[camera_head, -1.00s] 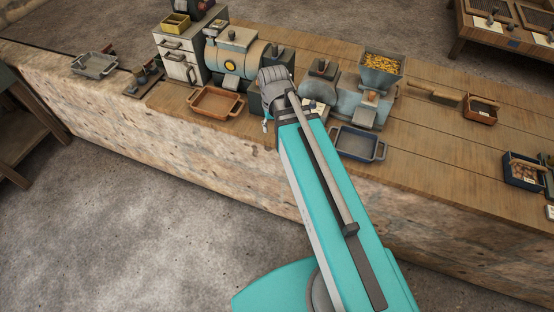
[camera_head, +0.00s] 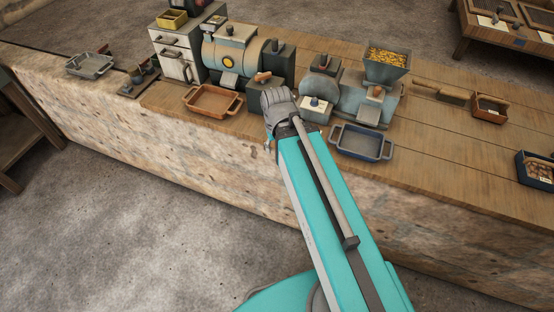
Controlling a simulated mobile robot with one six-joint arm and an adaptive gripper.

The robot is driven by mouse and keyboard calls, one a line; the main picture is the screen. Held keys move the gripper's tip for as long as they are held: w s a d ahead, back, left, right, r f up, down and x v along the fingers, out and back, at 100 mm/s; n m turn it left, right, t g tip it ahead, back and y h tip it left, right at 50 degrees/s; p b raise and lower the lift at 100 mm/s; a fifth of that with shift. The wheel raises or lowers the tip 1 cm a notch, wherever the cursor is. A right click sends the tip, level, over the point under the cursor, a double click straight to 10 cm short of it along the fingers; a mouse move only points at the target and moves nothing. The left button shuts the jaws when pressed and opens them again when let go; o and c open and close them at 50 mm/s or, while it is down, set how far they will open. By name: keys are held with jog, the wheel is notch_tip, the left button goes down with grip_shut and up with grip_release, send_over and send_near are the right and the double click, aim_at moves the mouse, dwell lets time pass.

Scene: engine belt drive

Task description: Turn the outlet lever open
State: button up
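The blue-grey mill (camera_head: 345,92) stands on the bench, with a hopper (camera_head: 388,64) of yellow grain on top. A small wooden knob or handle (camera_head: 376,92) sits above its front chute (camera_head: 370,113); it may be the outlet lever, but its position is too small to read. Another wooden handle (camera_head: 262,77) is on the dark box right of the engine (camera_head: 230,55). My gripper (camera_head: 268,146) is low at the bench's front edge, left of the mill and apart from that knob. My arm hides most of it, so its fingers cannot be read.
A blue tray (camera_head: 337,146) lies in front of the mill chute. A brown tray (camera_head: 190,105) lies before the engine. A switch box (camera_head: 316,108) stands close right of my wrist. Smaller trays and a wooden-handled tool (camera_head: 440,92) lie farther right, with bare bench between.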

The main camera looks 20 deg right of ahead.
jog(key=shift+f+b, duration=1.9)
jog(key=shift+f, duration=0.35)
jog(key=shift+d, duration=0.1)
